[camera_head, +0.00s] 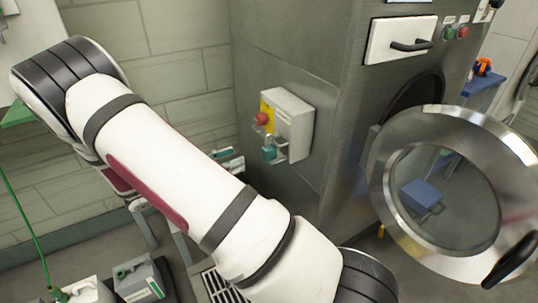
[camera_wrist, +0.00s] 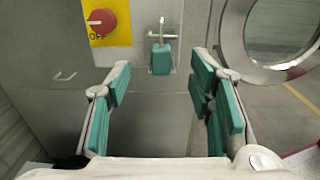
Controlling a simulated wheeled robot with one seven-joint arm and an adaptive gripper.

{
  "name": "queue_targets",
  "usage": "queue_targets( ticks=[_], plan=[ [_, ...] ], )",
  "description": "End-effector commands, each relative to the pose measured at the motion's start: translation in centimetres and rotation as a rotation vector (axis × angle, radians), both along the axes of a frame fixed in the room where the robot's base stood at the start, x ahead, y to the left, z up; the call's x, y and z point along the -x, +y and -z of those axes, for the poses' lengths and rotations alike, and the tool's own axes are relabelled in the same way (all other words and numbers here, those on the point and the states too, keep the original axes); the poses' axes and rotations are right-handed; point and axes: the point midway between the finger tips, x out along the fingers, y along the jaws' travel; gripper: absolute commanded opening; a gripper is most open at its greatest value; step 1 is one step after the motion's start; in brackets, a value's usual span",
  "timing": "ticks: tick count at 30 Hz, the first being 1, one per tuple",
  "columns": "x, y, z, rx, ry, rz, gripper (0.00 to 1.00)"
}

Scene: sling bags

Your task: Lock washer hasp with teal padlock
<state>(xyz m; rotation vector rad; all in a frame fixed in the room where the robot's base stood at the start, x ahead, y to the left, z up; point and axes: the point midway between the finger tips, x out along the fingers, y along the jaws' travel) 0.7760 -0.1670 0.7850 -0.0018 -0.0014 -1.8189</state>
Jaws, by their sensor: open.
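The teal padlock (camera_wrist: 161,61) hangs upright at the metal hasp (camera_wrist: 163,34) in the wrist view, right of a red OFF knob (camera_wrist: 102,20) on a yellow plate. In the head view the padlock (camera_head: 269,153) sits at the front of the light grey switch box (camera_head: 293,122) on the washer's side. I cannot tell whether its shackle is closed. My gripper (camera_wrist: 162,82) is open and empty, its teal-padded fingers spread to either side below the padlock, apart from it. In the head view my arm hides most of the gripper; what look like its teal fingertips show left of the box.
The washer's round door (camera_head: 390,185) stands open at the right, with its metal rim also in the wrist view (camera_wrist: 232,40). A blue box (camera_head: 421,196) shows through its glass. A grey box with a green label (camera_head: 140,280) lies at lower left.

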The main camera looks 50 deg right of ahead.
Motion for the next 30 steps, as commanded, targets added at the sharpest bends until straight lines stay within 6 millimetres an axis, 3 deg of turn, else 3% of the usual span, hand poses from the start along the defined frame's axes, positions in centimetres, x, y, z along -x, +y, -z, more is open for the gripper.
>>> queue_targets(
  ticks=[6, 14, 21, 30],
  plan=[
    [0.9, -3.4, 0.1, -0.001, 0.0, 0.003, 0.48],
    [1.4, -5.2, 0.4, -0.001, 0.001, 0.003, 0.48],
    [2.3, -8.3, 1.0, -0.001, 0.0, 0.003, 0.48],
    [2.5, -9.3, 0.9, -0.002, 0.0, 0.0, 0.48]
  ],
)
